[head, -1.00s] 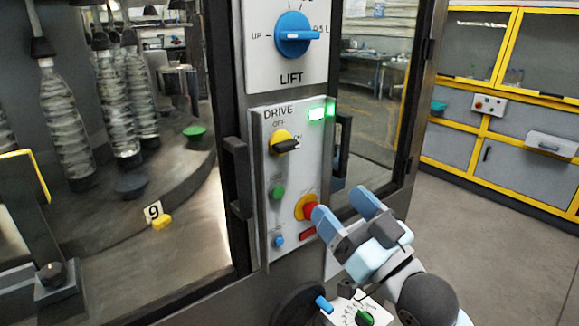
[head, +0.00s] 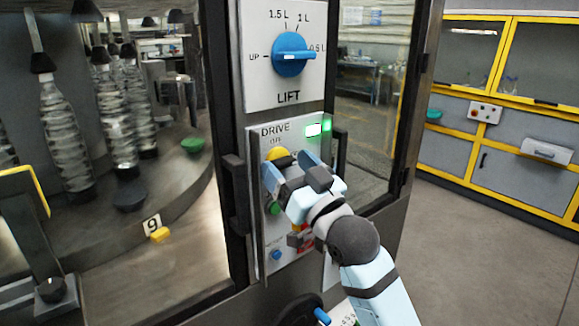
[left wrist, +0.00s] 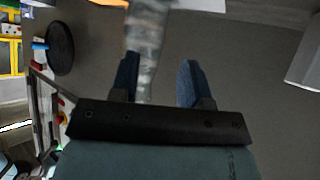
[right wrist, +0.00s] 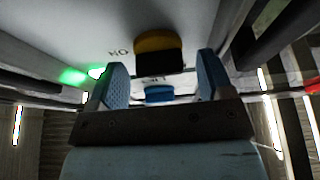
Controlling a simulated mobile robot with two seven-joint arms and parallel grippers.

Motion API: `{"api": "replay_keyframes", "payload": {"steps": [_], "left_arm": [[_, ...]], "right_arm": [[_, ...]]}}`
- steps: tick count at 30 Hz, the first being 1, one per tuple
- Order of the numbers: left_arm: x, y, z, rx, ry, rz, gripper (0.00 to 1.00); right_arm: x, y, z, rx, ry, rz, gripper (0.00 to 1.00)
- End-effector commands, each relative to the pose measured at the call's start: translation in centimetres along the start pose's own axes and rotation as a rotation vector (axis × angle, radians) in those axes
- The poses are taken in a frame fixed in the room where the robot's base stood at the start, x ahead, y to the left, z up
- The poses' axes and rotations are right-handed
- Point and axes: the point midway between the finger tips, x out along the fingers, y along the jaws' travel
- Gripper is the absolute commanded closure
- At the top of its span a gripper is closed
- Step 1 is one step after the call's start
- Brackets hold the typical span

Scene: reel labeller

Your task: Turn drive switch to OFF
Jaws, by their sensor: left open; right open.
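The drive switch (head: 277,154) is a yellow knob with a black handle on the DRIVE panel (head: 253,215), under the LIFT dial. In the head view my right gripper (head: 289,166) is in front of it and hides most of the knob and its handle. In the right wrist view the switch (right wrist: 158,42) shows ahead between the two open fingers of my right gripper (right wrist: 160,75), with no visible grip on it. An ON label is beside it. My left gripper (left wrist: 158,66) is open, seen only in the left wrist view, away from the switch.
The blue LIFT dial (head: 292,54) sits above. A green lamp (head: 313,129) is lit on the DRIVE panel. A green button (head: 274,209) and a blue button (head: 275,255) lie below. Black handles (head: 236,185) flank the panel. A blurred clear object (left wrist: 147,40) shows near my left fingers.

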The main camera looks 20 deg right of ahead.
Motion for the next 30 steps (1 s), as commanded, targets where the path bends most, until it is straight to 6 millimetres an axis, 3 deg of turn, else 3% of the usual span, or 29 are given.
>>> {"api": "replay_keyframes", "payload": {"steps": [4, 9, 11, 20, 30], "left_arm": [[0.0, 0.1, 0.0, -0.004, 0.001, 0.001, 0.57], [0.1, 0.2, -0.1, -0.006, 0.002, 0.002, 0.57], [0.1, 0.3, -0.1, -0.006, 0.002, 0.002, 0.57], [-0.1, 0.3, -0.4, -0.005, 0.004, 0.002, 0.57], [-1.1, 0.1, -1.5, 0.017, 0.015, -0.001, 0.57]], "right_arm": [[0.0, 0.0, 0.0, 0.000, 0.000, 0.000, 0.26], [0.0, 0.0, 0.0, 0.000, 0.000, 0.000, 0.65], [0.0, 0.0, 0.0, 0.000, 0.000, 0.000, 0.76], [0.0, 0.0, -0.1, -0.028, -0.001, -0.012, 0.76], [0.1, 0.2, -0.2, -0.224, -0.004, -0.092, 0.76]]}}
